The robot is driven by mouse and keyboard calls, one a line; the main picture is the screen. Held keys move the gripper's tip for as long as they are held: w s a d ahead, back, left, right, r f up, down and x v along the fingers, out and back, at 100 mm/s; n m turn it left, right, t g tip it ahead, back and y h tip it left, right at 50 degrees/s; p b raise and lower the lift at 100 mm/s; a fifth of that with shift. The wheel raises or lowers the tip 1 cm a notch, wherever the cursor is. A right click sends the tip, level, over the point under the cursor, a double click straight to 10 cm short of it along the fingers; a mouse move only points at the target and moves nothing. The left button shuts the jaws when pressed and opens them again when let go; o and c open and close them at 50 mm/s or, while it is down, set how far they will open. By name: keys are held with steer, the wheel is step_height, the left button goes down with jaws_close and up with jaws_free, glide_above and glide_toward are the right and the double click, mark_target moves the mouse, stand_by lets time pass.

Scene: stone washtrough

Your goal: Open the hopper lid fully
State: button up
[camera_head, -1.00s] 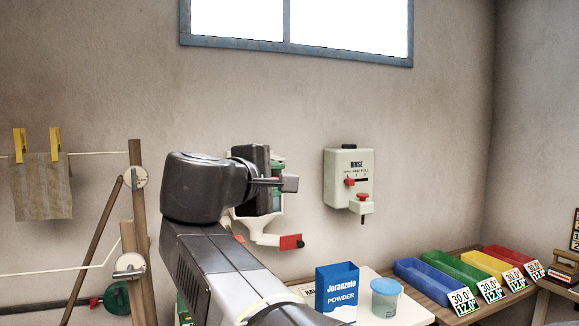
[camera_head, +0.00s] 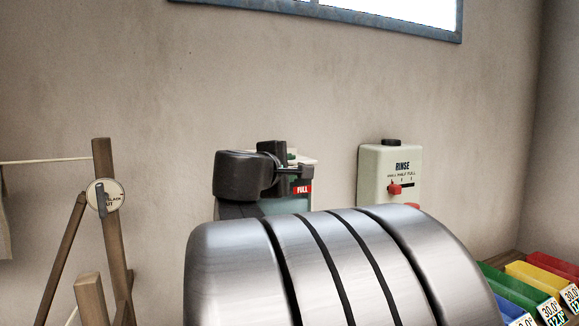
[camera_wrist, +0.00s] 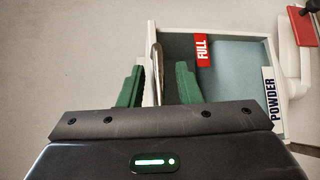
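The hopper is a pale wall-mounted box with a blue-green front and a red FULL label; in the head view its front (camera_head: 298,203) is partly hidden behind my arm. In the wrist view the hopper (camera_wrist: 236,85) lies sideways, with FULL and POWDER labels. Its lid (camera_wrist: 151,32) shows as a thin pale strip along the left edge and appears closed. A greyish metal bar (camera_wrist: 157,62) sits there. My gripper (camera_wrist: 159,80) is open, with green fingers on either side of the strip and bar, gaps visible. In the head view my gripper (camera_head: 297,172) is at the hopper's top.
A RINSE dispenser (camera_head: 390,172) is on the wall to the right. A wooden post with a round dial (camera_head: 103,196) stands at left. Coloured bins (camera_head: 540,276) are at lower right. A red-handled lever (camera_wrist: 303,26) shows beside the hopper.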

steer(key=shift+w+d+f, duration=0.1)
steer(key=shift+w+d, duration=0.15)
steer(key=shift+w, duration=0.3)
steer(key=shift+f, duration=0.15)
jaws_close()
